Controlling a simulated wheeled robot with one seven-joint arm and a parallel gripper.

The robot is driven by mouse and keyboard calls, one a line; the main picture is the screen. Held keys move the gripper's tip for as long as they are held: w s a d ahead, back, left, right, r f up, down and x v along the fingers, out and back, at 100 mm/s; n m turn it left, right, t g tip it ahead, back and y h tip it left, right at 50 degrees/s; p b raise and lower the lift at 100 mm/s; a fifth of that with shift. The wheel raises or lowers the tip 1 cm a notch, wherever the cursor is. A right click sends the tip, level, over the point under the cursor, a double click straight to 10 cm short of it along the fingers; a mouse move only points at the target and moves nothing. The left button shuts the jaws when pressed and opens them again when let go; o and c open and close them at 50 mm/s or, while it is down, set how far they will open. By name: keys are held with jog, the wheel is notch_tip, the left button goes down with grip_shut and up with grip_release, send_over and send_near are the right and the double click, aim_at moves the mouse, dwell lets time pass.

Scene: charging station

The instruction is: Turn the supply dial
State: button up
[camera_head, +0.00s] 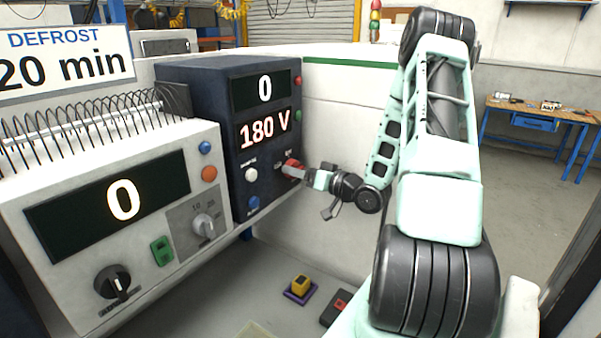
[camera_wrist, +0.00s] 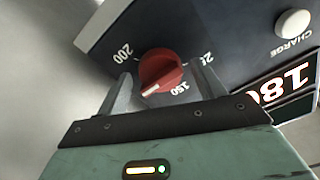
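The red supply dial (camera_wrist: 161,70) sits on the dark face of the supply unit (camera_wrist: 225,35), with printed numbers such as 200 and 150 around it. Its white mark points to the lower left in the wrist view. In the head view the dial (camera_head: 291,167) is at the lower right of the unit (camera_head: 225,150), partly hidden by my gripper (camera_head: 298,173). In the wrist view my gripper (camera_wrist: 165,72) is open, one finger on each side of the dial, with a visible gap on both sides. The unit's displays (camera_head: 264,127) read 0 and 180 V.
A white CHARGE button (camera_wrist: 293,23) is near the dial. A light cabinet (camera_head: 120,200) to the left has a black knob (camera_head: 113,283), a grey knob (camera_head: 204,225) and a display reading 0. A yellow-and-purple item (camera_head: 300,288) lies below. A workbench (camera_head: 540,112) stands far right.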

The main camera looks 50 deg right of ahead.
jog(key=shift+s, duration=0.1)
jog(key=s+d+b, duration=0.1)
jog(key=s+b, duration=0.4)
jog(key=s, duration=1.2)
jog(key=shift+d+b, duration=0.2)
jog(key=shift+b, duration=0.2)
jog(key=shift+w+a+r+n+p, duration=0.2)
jog(key=shift+w+n+p, duration=0.85)
jog(key=shift+w, duration=1.9)
jog(key=shift+w+a+f+n+p, duration=0.2)
jog(key=shift+w+n+p, duration=0.85)
jog(key=shift+w, duration=1.9)
jog(key=shift+w+a+r+n+p, duration=0.4)
jog(key=shift+w+p, duration=1.2)
jog(key=shift+w, duration=1.35)
jog(key=shift+d+f, duration=0.1)
jog(key=shift+f, duration=0.05)
jog(key=c, duration=1)
